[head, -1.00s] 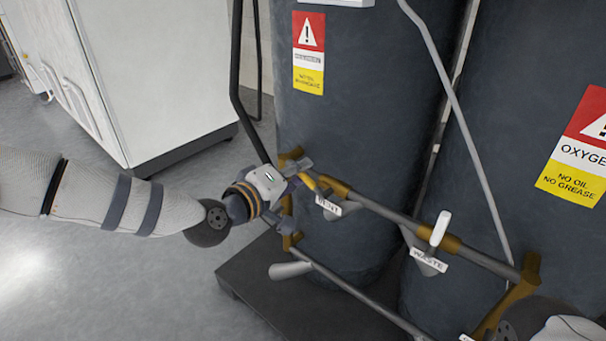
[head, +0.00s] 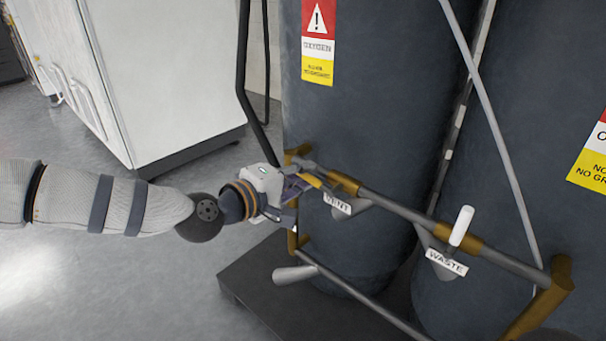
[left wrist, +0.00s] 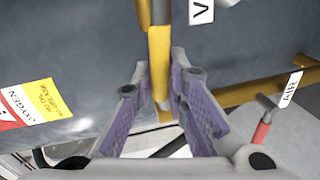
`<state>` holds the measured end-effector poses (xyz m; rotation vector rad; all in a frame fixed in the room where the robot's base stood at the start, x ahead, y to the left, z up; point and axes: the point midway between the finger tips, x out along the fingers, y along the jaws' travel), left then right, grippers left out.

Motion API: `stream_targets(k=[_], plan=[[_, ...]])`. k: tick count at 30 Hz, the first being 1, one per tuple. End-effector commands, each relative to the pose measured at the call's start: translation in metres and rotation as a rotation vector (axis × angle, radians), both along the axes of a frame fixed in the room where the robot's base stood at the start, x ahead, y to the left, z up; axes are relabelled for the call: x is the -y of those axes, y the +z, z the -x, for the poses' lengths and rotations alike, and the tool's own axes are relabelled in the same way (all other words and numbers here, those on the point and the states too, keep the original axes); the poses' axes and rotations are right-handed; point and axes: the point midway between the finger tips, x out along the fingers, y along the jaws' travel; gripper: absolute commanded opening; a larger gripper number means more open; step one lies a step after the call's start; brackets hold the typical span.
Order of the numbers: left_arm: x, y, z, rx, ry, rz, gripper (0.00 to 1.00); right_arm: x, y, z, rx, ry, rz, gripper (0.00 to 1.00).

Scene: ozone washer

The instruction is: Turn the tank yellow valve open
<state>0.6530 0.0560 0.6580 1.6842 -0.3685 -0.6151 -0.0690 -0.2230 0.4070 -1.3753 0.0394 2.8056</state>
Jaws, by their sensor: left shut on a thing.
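The yellow valve handle (head: 311,180) is on the pipe frame in front of the left dark tank (head: 350,120), beside a white label (head: 338,203). My left gripper (head: 300,187) reaches it from the left and partly hides it. In the left wrist view the yellow handle (left wrist: 159,70) lies between the purple-padded fingers of my left gripper (left wrist: 163,88), which is shut on it. The right gripper is not in view.
A white-handled valve (head: 461,226) with a WASTE label (head: 446,262) sits further right on the pipe. A grey lever (head: 295,274) sticks out below my gripper. A red-handled valve (left wrist: 262,132) shows in the left wrist view. A white cabinet (head: 165,75) stands at the left.

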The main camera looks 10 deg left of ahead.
Motion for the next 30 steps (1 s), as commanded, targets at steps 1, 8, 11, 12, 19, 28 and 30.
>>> stream_targets(k=[1, 8, 11, 12, 19, 28, 30], plan=[[0.001, -0.001, 0.001, -0.002, -0.003, -0.001, 0.0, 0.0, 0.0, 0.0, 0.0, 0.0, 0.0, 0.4], [0.001, -0.001, 0.001, -0.002, -0.003, -0.002, 0.34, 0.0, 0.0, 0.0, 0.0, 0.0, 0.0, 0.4], [0.001, -0.001, 0.001, -0.001, -0.002, -0.001, 0.35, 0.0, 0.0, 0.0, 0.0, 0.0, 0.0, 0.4], [0.001, 0.0, 0.001, -0.001, -0.002, -0.001, 0.35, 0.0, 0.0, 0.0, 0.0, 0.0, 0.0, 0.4], [-0.003, 0.001, 0.006, 0.0, -0.002, -0.002, 0.35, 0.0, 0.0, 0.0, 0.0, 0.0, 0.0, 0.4], [-0.047, 0.017, 0.067, -0.001, 0.0, 0.001, 0.35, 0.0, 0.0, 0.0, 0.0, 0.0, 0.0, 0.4], [-0.055, 0.019, 0.079, -0.001, 0.0, 0.001, 0.35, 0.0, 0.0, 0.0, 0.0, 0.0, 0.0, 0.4]])
